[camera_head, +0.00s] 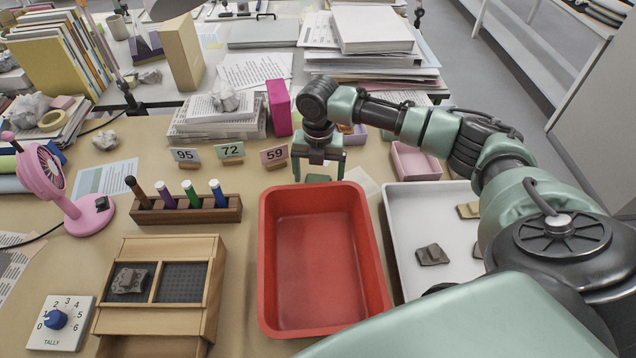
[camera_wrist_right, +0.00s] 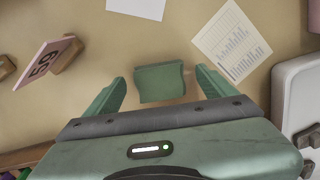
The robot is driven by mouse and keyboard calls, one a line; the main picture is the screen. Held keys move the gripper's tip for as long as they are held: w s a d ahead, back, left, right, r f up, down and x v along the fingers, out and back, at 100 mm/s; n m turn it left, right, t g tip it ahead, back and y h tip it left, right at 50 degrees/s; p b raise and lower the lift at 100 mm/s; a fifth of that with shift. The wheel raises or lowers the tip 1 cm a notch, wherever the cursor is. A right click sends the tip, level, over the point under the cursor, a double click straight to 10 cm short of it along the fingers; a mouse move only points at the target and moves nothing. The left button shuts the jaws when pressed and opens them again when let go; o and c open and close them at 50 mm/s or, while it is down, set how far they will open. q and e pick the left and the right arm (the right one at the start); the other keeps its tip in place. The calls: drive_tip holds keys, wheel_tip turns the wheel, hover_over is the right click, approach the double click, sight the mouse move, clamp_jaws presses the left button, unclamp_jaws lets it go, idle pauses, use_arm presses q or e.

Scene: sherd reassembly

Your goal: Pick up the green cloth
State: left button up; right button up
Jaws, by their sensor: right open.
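The green cloth (camera_wrist_right: 160,82) is a small folded piece on the tan tabletop. In the right wrist view it lies between and a little beyond the fingers of my right gripper (camera_wrist_right: 160,88), apart from both. In the head view my right gripper (camera_head: 319,170) points down behind the red tray, with its fingers spread and nothing held. A bit of the cloth (camera_head: 318,178) shows low between the fingers, partly hidden. The exact height of the fingers above it is hard to tell. My left gripper is not in view.
The red tray (camera_head: 266,265) stands just in front of the gripper. A white tray (camera_head: 397,205) with sherds is to the right. A card numbered 59 (camera_head: 274,155) stands close on the left, near a pink box (camera_head: 279,107). A pink bin (camera_head: 416,163) is right.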

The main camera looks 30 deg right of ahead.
sight(318, 179)
drive_tip(key=shift+f, duration=0.3)
drive_tip(key=c, duration=1.4)
drive_tip(key=shift+r, duration=0.15)
drive_tip(key=shift+c, duration=0.2)
wheel_tip(318, 179, up, 20)
